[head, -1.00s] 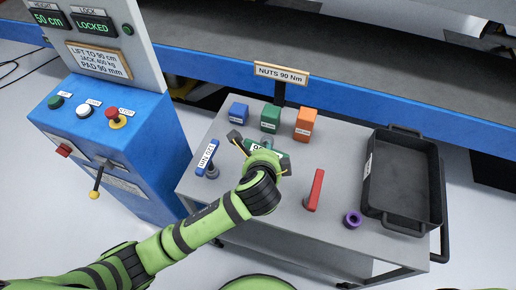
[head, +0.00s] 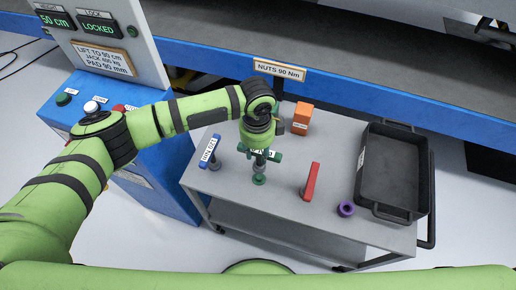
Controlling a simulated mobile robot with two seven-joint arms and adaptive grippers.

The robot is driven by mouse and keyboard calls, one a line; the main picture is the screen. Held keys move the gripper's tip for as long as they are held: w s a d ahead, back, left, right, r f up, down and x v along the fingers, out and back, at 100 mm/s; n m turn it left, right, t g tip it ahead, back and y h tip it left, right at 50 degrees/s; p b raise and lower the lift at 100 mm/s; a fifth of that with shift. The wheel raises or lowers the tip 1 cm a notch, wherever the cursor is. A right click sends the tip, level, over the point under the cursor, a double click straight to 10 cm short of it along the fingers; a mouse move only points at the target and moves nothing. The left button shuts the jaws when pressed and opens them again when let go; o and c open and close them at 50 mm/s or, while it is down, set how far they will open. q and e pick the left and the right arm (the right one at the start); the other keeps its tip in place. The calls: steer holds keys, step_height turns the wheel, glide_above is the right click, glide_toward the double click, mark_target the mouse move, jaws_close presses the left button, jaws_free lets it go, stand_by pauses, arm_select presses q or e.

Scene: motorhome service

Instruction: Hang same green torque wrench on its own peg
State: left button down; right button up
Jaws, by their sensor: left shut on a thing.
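The green torque wrench (head: 273,156) is at the left-middle of the grey cart in the head view, partly hidden by my left gripper (head: 259,157). The gripper points down and is shut on the wrench. A green round piece (head: 259,180) shows just below the gripper, over the cart top. I cannot tell whether it is the wrench's lower end or a peg, nor whether it touches the cart. My right gripper is not in view.
On the cart (head: 280,205) stand a blue wrench (head: 208,149), a red wrench (head: 311,182), a purple ring (head: 346,208), an orange box (head: 302,118) and a black tray (head: 421,165). A "NUTS 90 Nm" sign (head: 279,69) stands behind.

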mark_target(258, 165)
arm_select(q)
steer(key=shift+r+p, duration=0.25)
steer(key=shift+p, duration=0.25)
steer(key=shift+f+b, duration=1.9)
steer(key=shift+f, duration=1.05)
steer(key=shift+p, duration=0.5)
steer(key=shift+f, duration=0.25)
steer(key=shift+f+b, duration=0.9)
steer(key=shift+f, duration=0.2)
steer(key=c, duration=0.8)
jaws_free()
